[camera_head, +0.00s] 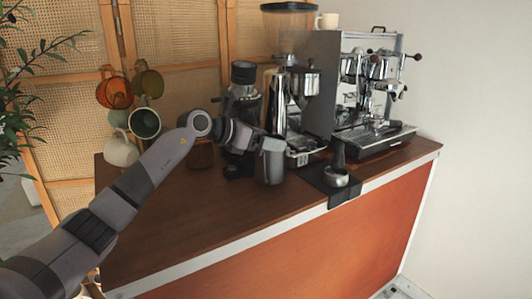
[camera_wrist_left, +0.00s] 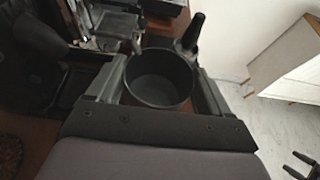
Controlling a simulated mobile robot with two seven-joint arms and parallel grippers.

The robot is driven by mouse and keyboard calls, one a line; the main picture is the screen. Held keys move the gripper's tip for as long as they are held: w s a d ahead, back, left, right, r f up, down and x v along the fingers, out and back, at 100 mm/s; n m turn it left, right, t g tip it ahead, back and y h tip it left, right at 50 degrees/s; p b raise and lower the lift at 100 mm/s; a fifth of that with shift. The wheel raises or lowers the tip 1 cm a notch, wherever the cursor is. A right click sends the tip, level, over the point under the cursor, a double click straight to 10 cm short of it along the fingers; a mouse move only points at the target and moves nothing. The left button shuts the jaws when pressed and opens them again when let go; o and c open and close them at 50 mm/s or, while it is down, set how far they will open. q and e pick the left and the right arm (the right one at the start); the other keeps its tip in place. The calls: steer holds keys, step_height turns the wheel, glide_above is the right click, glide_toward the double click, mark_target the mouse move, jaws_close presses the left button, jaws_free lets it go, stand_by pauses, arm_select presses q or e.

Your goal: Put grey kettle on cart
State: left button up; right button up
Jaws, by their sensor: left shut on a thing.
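The grey kettle (camera_head: 272,163) is a grey, open-topped cylinder over the wooden top of the cart (camera_head: 215,222), in front of the grinder. It looks upright. My left gripper (camera_head: 262,143) reaches in from the left and is shut on it near the rim. In the left wrist view, the kettle (camera_wrist_left: 158,78) sits between the two fingers, and its empty inside shows. I cannot tell whether its bottom touches the cart top. My right gripper is not in view.
A grinder (camera_head: 302,85) and an espresso machine (camera_head: 375,90) stand behind and to the right. Several mugs (camera_head: 120,150) hang at left. The front-left cart top is clear.

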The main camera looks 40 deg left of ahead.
mark_target(258, 151)
arm_select(q)
step_height(258, 151, down, 3)
steer(key=shift+f, duration=0.15)
steer(key=shift+f, duration=0.1)
steer(key=o, duration=1.8)
steer(key=shift+f, duration=0.1)
